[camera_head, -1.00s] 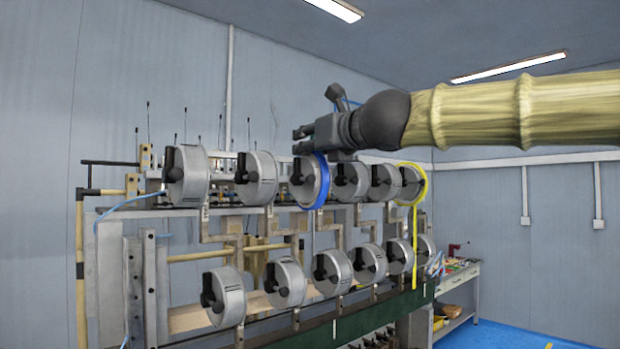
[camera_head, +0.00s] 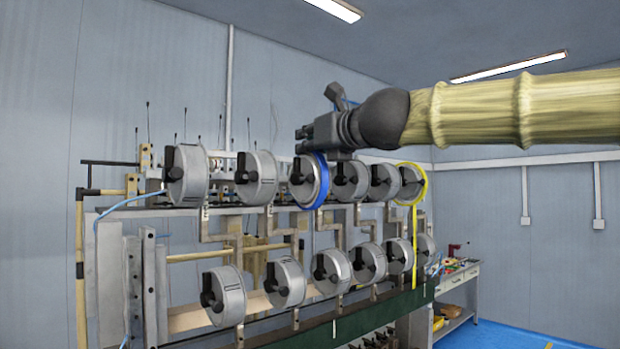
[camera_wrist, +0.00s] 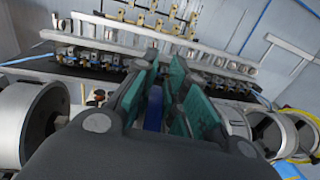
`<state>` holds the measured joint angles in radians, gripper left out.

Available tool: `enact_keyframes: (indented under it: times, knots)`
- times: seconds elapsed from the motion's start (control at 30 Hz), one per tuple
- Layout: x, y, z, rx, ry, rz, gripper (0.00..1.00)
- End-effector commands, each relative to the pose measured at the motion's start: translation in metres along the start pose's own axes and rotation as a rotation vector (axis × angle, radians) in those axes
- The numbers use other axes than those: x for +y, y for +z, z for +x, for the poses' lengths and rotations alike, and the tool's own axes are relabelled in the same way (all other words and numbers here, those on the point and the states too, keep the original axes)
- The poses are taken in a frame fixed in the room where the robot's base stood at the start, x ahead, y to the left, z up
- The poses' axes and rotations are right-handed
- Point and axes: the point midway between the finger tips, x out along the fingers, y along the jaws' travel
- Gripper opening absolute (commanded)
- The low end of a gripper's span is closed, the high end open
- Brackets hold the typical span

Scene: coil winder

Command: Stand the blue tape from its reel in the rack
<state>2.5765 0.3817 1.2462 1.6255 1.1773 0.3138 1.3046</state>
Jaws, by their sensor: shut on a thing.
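The blue tape (camera_head: 322,181) is a ring around a grey reel (camera_head: 303,179), third from the left in the upper row. My gripper (camera_head: 303,140) is at the top of this reel, coming from the right. In the wrist view the blue tape (camera_wrist: 154,110) shows as a strip between the teal finger pads of my gripper (camera_wrist: 160,85). The fingers are shut on it. The tape still surrounds the reel in the head view. I cannot make out which part of the frame is the rack.
Other grey reels (camera_head: 187,174) stand close on both sides, in two rows. A yellow tape (camera_head: 414,240) hangs from the rightmost upper reel. A side table (camera_head: 455,280) with small items stands at the right. Open space lies above the upper row.

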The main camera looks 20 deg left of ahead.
Motion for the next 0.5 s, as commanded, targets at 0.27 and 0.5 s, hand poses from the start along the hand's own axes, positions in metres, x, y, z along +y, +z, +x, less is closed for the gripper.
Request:
enact_keyframes:
  times: [0.27,0.5]
  knots:
    - [0.0055,-0.0005,-0.0006,0.000,0.002,0.000,0.00]
    - [0.0088,-0.0005,-0.0013,0.000,0.001,0.000,0.00]
